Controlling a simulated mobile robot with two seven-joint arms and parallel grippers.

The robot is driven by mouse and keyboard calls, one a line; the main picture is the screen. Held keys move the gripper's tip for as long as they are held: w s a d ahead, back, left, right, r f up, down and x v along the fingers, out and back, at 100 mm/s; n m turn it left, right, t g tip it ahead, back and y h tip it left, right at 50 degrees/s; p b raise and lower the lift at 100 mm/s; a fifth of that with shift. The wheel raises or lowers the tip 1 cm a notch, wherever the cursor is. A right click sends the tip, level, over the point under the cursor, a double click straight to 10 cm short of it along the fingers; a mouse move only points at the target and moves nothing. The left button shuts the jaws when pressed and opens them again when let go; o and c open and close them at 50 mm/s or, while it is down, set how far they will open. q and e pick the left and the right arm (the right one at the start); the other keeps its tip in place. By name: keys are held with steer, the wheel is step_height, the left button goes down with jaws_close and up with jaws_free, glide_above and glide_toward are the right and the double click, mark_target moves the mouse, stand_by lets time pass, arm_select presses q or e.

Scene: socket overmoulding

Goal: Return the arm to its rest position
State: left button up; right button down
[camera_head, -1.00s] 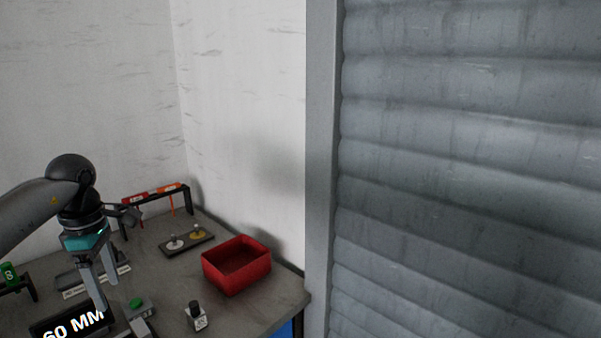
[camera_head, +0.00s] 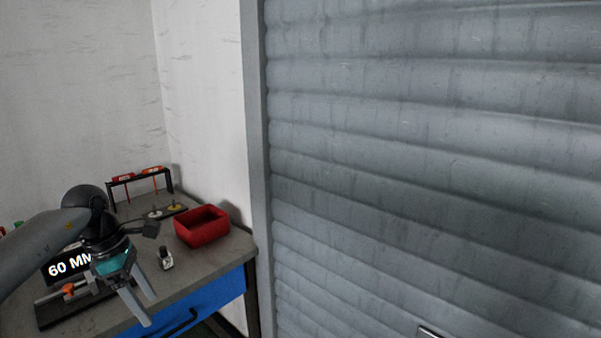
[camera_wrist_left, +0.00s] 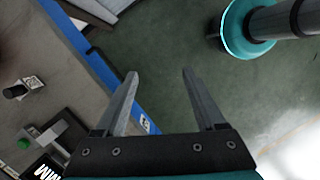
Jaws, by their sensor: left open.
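My left gripper (camera_head: 146,307) is open and empty. In the head view it hangs at the front edge of the grey workbench (camera_head: 215,262), with its fingers pointing down. In the left wrist view its two fingers (camera_wrist_left: 158,82) are spread apart with nothing between them, over the blue bench front and the green floor (camera_wrist_left: 175,45). My left arm (camera_head: 45,245) comes in from the left of the head view. My right gripper is not in view.
On the bench stand a red bin (camera_head: 203,232), a small block with a black knob (camera_head: 165,259), a "60 MM" display (camera_head: 68,264) and a black rack (camera_head: 140,182). A blue drawer (camera_head: 215,299) is below. A grey shutter (camera_head: 430,150) fills the right.

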arm_select(q)
steer(key=w+d+f+n+t+h, duration=0.2)
steer(key=d+f+n+h, duration=0.3)
steer(key=d, duration=0.3)
steer(key=w+d+f+n+t+h, duration=0.1)
steer(key=d+f+n+t+h, duration=0.25)
steer(key=d+f+n, duration=0.35)
step_height(320, 180, down, 11)
steer(key=s+n+t+y, duration=0.25)
steer(key=n+t, duration=0.25)
steer(key=n, duration=0.8)
steer(key=s+a+f+n+g+y, duration=0.15)
steer(key=s+f+n+y, duration=0.25)
steer(key=s+f+n, duration=0.4)
steer(key=s+a+f+n+g+y, duration=0.1)
steer(key=s+a+f+n+y, duration=0.25)
steer(key=s+f+n, duration=0.45)
steer(key=s+d+f+n+g, duration=0.1)
steer(key=s+f+n+g, duration=0.2)
steer(key=s, duration=1)
steer(key=s+d+f+n+g+y, duration=0.1)
steer(key=s+f+g, duration=0.3)
steer(key=s+f, duration=0.4)
steer(key=s+n, duration=0.1)
steer(key=s, duration=0.4)
steer(key=shift+n, duration=0.4)
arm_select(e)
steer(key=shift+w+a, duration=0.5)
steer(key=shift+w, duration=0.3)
